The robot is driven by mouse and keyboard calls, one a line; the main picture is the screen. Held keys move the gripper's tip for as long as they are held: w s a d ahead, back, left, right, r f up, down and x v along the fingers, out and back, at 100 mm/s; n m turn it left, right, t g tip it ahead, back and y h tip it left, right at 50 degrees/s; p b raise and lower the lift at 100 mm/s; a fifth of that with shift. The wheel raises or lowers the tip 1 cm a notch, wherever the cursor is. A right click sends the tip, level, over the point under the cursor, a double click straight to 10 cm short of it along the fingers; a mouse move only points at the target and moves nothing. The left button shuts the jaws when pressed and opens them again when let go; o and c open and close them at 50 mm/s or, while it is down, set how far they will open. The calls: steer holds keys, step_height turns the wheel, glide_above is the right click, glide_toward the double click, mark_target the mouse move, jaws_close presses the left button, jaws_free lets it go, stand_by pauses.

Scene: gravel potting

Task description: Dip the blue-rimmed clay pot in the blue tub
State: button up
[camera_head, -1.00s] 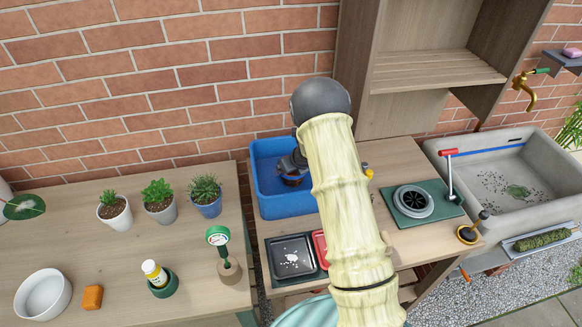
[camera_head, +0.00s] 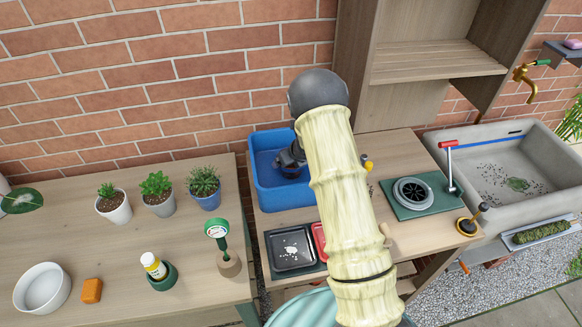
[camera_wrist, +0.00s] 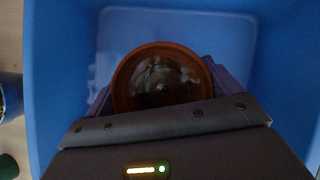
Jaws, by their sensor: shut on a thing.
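The blue tub (camera_head: 262,190) stands on the wooden bench below my bent arm in the head view. My gripper (camera_head: 291,163) is down inside the tub, partly hidden by my arm. In the wrist view, the tub's blue walls (camera_wrist: 60,60) surround a round orange-brown clay pot (camera_wrist: 121,82). My gripper (camera_wrist: 162,92) is shut on the pot, with a finger on each side. The pot's inside looks dark and glossy. I cannot make out a blue rim, and the pot is hard to see in the head view.
A black tray (camera_head: 291,250) with white bits and a red tray (camera_head: 318,240) stand in front of the tub. Potted plants (camera_head: 204,187) are on the left bench. A stone sink (camera_head: 500,175) is at the right. My arm hides the bench's middle.

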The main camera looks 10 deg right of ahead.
steer(key=shift+s+d+r, duration=0.1)
steer(key=shift+s+r, duration=0.05)
steer(key=shift+r+p, duration=0.65)
steer(key=shift+r, duration=0.1)
step_height(320, 180, up, 14)
steer(key=p, duration=1.1)
steer(key=shift+f, duration=0.25)
stand_by(1.6)
step_height(320, 180, up, 3)
steer(key=shift+p, duration=1.25)
steer(key=shift+r, duration=0.1)
